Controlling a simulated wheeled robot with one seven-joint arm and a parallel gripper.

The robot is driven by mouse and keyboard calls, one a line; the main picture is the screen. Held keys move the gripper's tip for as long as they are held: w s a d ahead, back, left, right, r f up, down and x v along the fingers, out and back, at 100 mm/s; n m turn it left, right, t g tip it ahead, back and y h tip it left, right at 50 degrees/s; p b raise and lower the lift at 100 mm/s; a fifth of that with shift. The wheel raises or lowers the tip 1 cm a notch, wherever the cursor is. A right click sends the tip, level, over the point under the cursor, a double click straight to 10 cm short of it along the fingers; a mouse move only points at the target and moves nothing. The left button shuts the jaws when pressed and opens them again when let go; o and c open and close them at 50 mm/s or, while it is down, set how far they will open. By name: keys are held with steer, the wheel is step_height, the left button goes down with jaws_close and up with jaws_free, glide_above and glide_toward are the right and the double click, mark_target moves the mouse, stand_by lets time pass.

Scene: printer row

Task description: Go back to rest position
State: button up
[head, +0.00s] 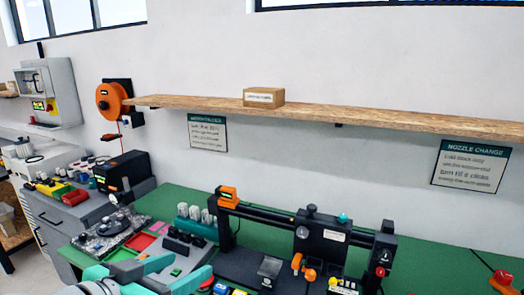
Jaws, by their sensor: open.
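My gripper (190,267) shows at the bottom left of the head view, with teal fingers and a grey body cut off by the lower edge. Its two fingers stand apart and nothing shows between them. It is in front of the green bench top (168,199), near the coloured trays. Most of my arm is out of view.
A printer with a black gantry (265,216) stands on the bench to the right of my gripper. A wooden shelf (400,119) with a cardboard box (264,97) runs along the wall above.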

steer(key=w+d+f+n+t, duration=0.3)
steer(key=f, duration=0.2)
steer(key=w+d+f+n+t, duration=0.2)
steer(key=w+d+f+n, duration=0.15)
steer(key=f, duration=0.25)
steer(key=s+d+f+n+y, duration=0.2)
steer(key=f, duration=0.6)
steer(key=s+d+f+n+y, duration=0.1)
steer(key=s+f+n+y, duration=0.15)
steer(key=f, duration=0.45)
steer(key=s+d+f+m+g+y, duration=0.1)
steer(key=s+d+f, duration=0.1)
steer(key=s+f, duration=0.45)
steer(key=s+d+f+y, duration=0.1)
steer(key=s+d+f, duration=0.1)
steer(key=s+f, duration=0.45)
steer(key=s+d+r+m+h, duration=0.1)
steer(key=s+m, duration=0.4)
steer(key=s, duration=1.3)
steer(key=shift+d+r+m, duration=0.25)
steer(key=shift+m, duration=0.15)
